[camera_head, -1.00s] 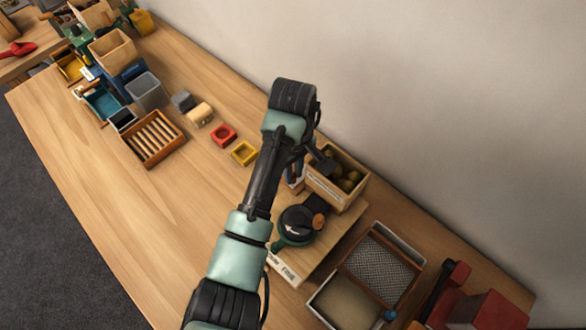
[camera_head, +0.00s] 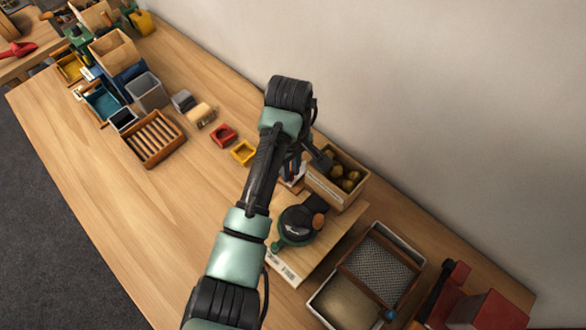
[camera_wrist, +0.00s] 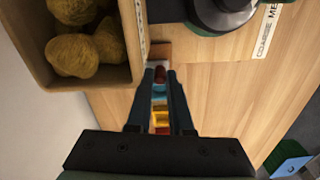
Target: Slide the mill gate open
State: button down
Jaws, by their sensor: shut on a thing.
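The mill (camera_head: 297,226), dark and round with a green base, stands on a wooden board. Part of it shows at the top of the wrist view (camera_wrist: 222,12), beside a label reading "COARSE ME". The gate's slide itself cannot be made out. In the head view my arm partly hides the gripper and this spot.
A wooden box (camera_head: 320,188) of brown chestnuts stands tight against the gripper's side. A mesh-topped tray (camera_head: 408,252) lies to the right of the mill. The table's front left is clear.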

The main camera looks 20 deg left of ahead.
jog(key=shift+w+a, duration=0.2)
jog(key=shift+a, duration=0.35)
jog(key=shift+w+a, duration=0.15)
jog(key=shift+a, duration=0.35)
jog(key=c, duration=0.8)
grip_release()
jog(key=shift+a, duration=0.1)
jog(key=shift+r, duration=0.6)
notch_tip(320, 180, up, 12)
jog(key=p, duration=0.5)
jog(key=shift+p, duration=0.3)
jog(key=shift+f, duration=0.1)
